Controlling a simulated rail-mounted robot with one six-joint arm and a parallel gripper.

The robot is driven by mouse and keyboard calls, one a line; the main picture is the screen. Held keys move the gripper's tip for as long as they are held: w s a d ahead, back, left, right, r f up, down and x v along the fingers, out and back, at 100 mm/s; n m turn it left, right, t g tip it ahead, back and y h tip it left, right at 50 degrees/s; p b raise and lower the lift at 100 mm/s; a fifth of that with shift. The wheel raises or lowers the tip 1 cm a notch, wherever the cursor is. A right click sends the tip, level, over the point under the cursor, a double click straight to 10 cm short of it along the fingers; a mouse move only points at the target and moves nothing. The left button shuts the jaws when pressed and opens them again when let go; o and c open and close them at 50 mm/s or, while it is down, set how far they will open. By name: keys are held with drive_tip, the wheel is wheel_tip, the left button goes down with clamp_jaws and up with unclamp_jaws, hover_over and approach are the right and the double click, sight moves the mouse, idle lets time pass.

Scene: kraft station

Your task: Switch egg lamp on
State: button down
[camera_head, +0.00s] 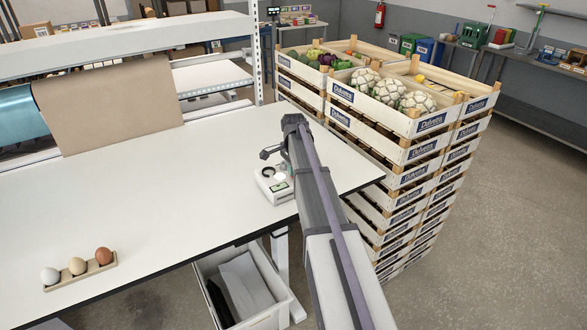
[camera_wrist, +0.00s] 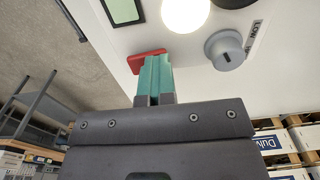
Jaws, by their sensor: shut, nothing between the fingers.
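The egg lamp (camera_head: 266,186) is a white box near the right edge of the white table.
A wooden tray (camera_head: 82,279) with three eggs lies at the table's front left. Stacked vegetable crates (camera_head: 400,150) stand close to my arm on the right. An open bin (camera_head: 270,322) sits below the table edge. Brown paper (camera_head: 105,100) hangs at the back. The middle of the table is clear.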

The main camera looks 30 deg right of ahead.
drive_tip(key=w+r+p, duration=0.3)
drive_tip(key=r+p, duration=1)
drive_tip(key=shift+r+p, duration=0.25)
drive_tip(key=shift+p, duration=0.05)
drive_tip(key=shift+w, duration=0.1)
drive_tip(key=s+a+f+n+b, duration=0.4)
drive_tip(key=s+a+n, duration=0.2)
drive_tip(key=s+a, duration=0.2)
drive_tip(key=s+a+f+n+b, duration=0.4)
drive_tip(key=s+a+n, duration=0.2)
drive_tip(key=s+a, duration=0.3)
drive_tip(key=s+a+f+n+b, duration=0.5)
drive_tip(key=s+a, duration=0.3)
drive_tip(key=s, duration=0.3)
drive_tip(key=shift+s+a+n, duration=0.2)
drive_tip(key=shift+a+n, duration=0.15)
drive_tip(key=shift+n, duration=0.05)
